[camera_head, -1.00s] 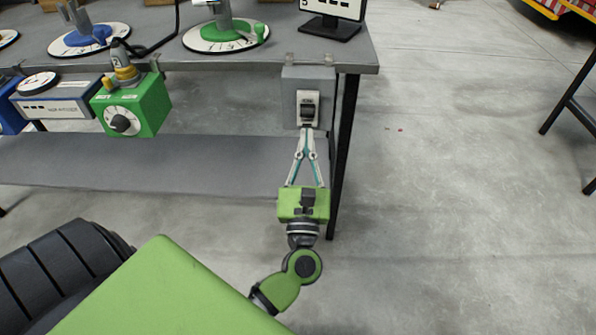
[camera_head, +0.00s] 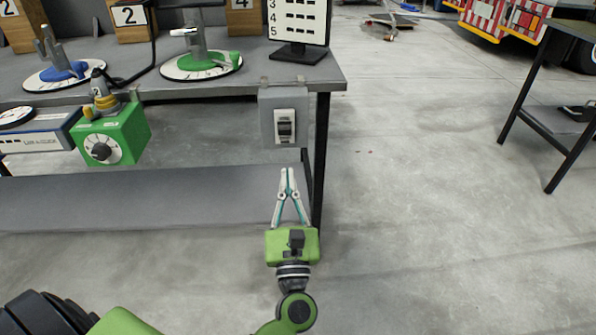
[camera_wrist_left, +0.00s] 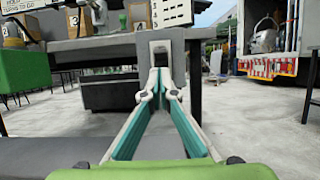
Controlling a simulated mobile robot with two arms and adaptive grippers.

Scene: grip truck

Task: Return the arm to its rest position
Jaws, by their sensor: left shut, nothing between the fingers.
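My left gripper (camera_head: 288,172) is in the lower middle of the head view, in front of the table's right end. Its fingers are closed together and hold nothing. Its tips are a little below the grey switch box (camera_head: 269,120), apart from it in the head view. The switch box hangs under the table's right front corner and has a dark rocker switch (camera_head: 286,127) in a white frame. In the left wrist view the closed fingertips (camera_wrist_left: 158,80) cover the lower part of the switch box. My right gripper is in neither view.
The grey table (camera_head: 230,86) carries round dials with blue and green handles and a small display (camera_head: 299,25). A green box (camera_head: 117,138) with a knob hangs at its front. A lower shelf (camera_head: 130,200) runs beneath. Open floor (camera_head: 420,200) lies to the right, before another table (camera_head: 560,70).

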